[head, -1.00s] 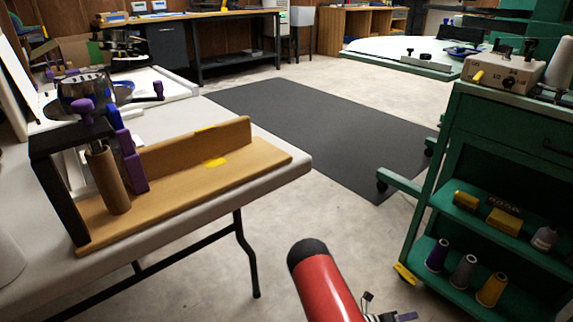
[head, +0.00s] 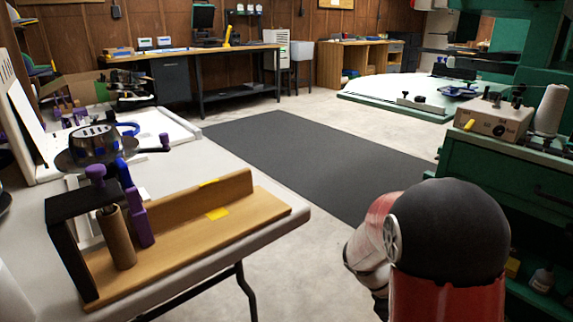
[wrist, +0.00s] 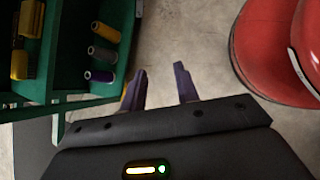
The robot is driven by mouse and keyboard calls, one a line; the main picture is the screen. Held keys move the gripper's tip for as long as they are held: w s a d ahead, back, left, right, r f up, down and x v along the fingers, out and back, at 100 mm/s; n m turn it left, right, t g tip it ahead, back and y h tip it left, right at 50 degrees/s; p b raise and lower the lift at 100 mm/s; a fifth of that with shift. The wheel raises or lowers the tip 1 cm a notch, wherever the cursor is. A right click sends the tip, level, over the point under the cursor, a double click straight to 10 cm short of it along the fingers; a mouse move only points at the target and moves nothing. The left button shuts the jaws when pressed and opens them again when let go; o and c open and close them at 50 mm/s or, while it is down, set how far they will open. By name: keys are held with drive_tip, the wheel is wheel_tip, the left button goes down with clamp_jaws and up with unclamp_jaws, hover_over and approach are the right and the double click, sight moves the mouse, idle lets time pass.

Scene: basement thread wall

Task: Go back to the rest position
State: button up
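My gripper (wrist: 161,87) shows in the wrist view with its two purple fingers apart and bare floor between them. It holds nothing that I can see. It hangs over the concrete floor, with the green cart's shelves to its left in that view. In the head view my red and black arm rises at the lower right, in front of the green cart. My gripper itself cannot be made out there.
A grey folding table (head: 190,275) with a wooden jig (head: 235,220) stands at the left. The green cart (head: 500,180) is close at the right; its shelves hold thread spools (wrist: 103,54). A dark mat (head: 300,150) covers clear floor ahead.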

drive_tip(key=s+a+r+m+t+y+p, duration=0.1)
drive_tip(key=s+a+r+m+t+y, duration=0.1)
drive_tip(key=s+a+r+m, duration=0.2)
drive_tip(key=s+a+r+m+t+y+p, duration=0.1)
drive_tip(key=s+a+r+m+t+y, duration=0.2)
drive_tip(key=r, duration=0.6)
drive_tip(key=s+a+r+m+t+y+p, duration=0.1)
drive_tip(key=s+a+r+m+t+y, duration=0.1)
drive_tip(key=s+a+r+m, duration=0.2)
wheel_tip(320, 180, up, 4)
drive_tip(key=s+a, duration=0.1)
drive_tip(key=s, duration=0.1)
drive_tip(key=shift+s+a+f+m+t+y+p, duration=0.2)
drive_tip(key=shift+s+a+m+t+y+p, duration=0.1)
drive_tip(key=shift+t+y+p, duration=0.1)
drive_tip(key=shift+d, duration=0.1)
